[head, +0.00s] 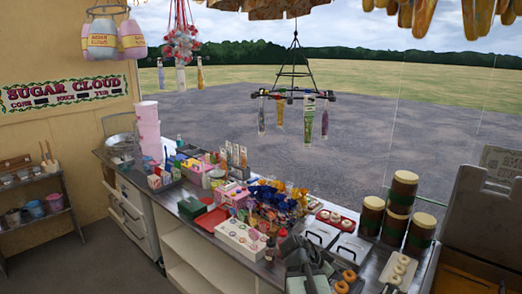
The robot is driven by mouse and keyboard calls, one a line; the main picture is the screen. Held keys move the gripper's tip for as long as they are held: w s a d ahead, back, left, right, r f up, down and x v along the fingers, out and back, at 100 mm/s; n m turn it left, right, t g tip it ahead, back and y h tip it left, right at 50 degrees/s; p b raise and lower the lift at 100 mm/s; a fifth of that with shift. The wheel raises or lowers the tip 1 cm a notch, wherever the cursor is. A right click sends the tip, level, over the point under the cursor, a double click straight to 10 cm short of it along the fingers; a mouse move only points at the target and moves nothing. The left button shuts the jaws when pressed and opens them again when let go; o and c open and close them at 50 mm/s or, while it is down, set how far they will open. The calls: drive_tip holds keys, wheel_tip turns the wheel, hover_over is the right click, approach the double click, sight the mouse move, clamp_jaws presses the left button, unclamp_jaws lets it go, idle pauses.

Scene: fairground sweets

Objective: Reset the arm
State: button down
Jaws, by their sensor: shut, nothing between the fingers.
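My arm shows as a dark grey shape at the bottom centre of the head view, over the near part of the counter. My gripper (294,246) is at its far end, shut and empty. It is close to the white tray of small round sweets (240,239) on its left and the metal-lidded bins (322,232) on its right. The fingertips are small and dark here, and I cannot tell whether they touch anything. The arm hides part of the counter behind it.
A metal counter (193,209) crosses the view, crowded with wrapped sweets (272,204). Brown jars with cream lids (400,190) stand at right. Doughnuts (343,280) lie near my arm. A hanging rack (293,95) is above. The floor (95,255) at left is clear.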

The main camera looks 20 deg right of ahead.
drive_tip(key=a+f+n+y, duration=0.3)
drive_tip(key=a+n, duration=0.2)
drive_tip(key=a, duration=0.5)
drive_tip(key=a+f+n+y+b, duration=0.1)
drive_tip(key=a+f+n+y, duration=0.2)
drive_tip(key=a+n, duration=0.3)
drive_tip(key=w+a+f+n+y+b, duration=0.1)
drive_tip(key=a+f+n+y, duration=0.2)
drive_tip(key=a, duration=1.1)
drive_tip(key=f+n, duration=0.1)
drive_tip(key=n, duration=0.2)
drive_tip(key=shift+d, duration=0.1)
